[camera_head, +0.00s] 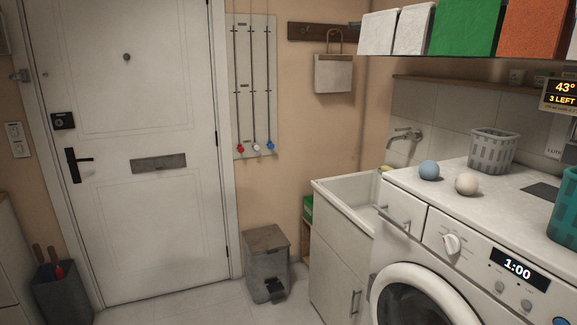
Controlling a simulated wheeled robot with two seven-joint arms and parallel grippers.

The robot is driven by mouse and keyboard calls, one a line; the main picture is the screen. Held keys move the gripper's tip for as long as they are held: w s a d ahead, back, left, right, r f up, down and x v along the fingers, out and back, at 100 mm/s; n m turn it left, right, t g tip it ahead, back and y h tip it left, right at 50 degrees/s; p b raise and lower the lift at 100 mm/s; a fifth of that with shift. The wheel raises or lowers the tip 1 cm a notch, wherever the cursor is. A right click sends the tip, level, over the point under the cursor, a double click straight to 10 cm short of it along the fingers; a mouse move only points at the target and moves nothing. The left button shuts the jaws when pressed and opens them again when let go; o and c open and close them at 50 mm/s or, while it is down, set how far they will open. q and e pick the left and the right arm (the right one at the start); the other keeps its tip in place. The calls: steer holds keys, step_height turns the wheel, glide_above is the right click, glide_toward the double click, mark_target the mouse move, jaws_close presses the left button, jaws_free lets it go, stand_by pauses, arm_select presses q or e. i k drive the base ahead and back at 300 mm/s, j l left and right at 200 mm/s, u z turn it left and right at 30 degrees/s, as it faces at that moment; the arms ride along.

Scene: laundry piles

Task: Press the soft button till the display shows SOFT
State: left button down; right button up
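A white washing machine (470,240) stands at the lower right, with its round door (410,300) partly cut off by the lower edge. Its dark display (519,268) reads 1:00. A white dial (451,244) sits left of the display. Small grey buttons (499,286) are below the display, too small for me to read their labels. A blue round part (561,322) shows at the bottom edge. Neither of my grippers is in view.
A blue ball (429,170), a pale ball (467,184) and a grey basket (491,151) are on the machine top. A sign (563,94) reads 43° and 3 LEFT. A sink (345,192) adjoins the machine. A pedal bin (267,264) stands near the door (140,200); floor between is clear.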

mark_target(499, 286)
steer(key=z, duration=1.35)
